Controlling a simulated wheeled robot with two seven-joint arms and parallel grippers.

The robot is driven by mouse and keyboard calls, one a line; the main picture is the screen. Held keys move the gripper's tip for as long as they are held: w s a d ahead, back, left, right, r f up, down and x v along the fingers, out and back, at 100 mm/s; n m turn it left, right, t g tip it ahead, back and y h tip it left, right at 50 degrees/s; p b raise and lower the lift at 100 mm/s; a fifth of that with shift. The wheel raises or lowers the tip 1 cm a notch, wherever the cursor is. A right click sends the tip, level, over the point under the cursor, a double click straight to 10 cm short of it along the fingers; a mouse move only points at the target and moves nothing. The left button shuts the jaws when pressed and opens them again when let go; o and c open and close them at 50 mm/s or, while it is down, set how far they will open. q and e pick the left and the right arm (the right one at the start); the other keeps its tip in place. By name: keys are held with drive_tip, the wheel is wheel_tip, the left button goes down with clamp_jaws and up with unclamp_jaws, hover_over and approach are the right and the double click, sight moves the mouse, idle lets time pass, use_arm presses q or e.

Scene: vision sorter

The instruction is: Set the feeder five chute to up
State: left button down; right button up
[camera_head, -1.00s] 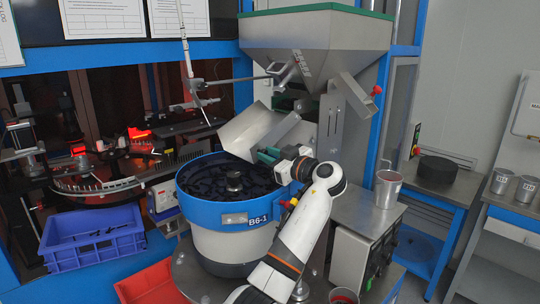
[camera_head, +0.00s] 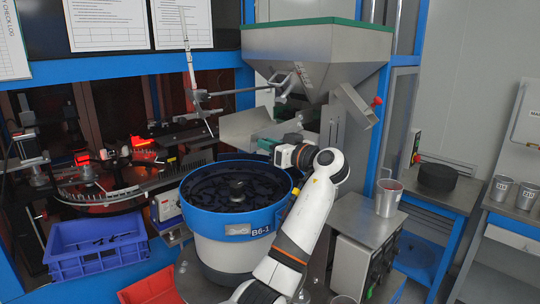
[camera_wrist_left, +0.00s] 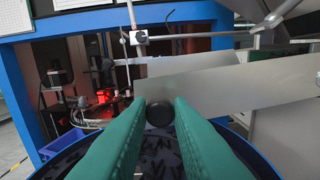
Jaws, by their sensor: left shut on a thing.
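The chute (camera_head: 243,126) is a grey metal trough between the hopper's stand and the bowl feeder. It now lies close to level above the bowl's back rim. It also shows as a wide metal plate in the wrist view (camera_wrist_left: 220,85). My left gripper (camera_head: 267,146) is at the chute's front side. In the wrist view its green fingers (camera_wrist_left: 161,104) are shut on a round black knob (camera_wrist_left: 159,115) in front of the plate. The blue-rimmed bowl feeder (camera_head: 215,222) is labelled B6-1 and holds dark parts. My right gripper is out of view.
A large grey hopper (camera_head: 320,50) hangs above the chute, with a red knob (camera_head: 377,101) at its side. A thin rod with a clamp (camera_head: 200,95) stands close to the left. A blue crate (camera_head: 95,255) and a metal cup (camera_head: 388,198) flank the feeder.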

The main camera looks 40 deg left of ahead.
use_arm(q)
drive_tip(key=w+r+m+p, duration=0.4)
drive_tip(key=r+m+p, duration=0.2)
drive_tip(key=r, duration=0.5)
drive_tip(key=shift+d+r+m, duration=0.2)
drive_tip(key=shift+r+m, duration=0.05)
drive_tip(key=shift+m, duration=0.45)
drive_tip(key=shift+w, duration=0.1)
drive_tip(key=c, duration=1.3)
unclamp_jaws()
drive_tip(key=shift+f, duration=0.1)
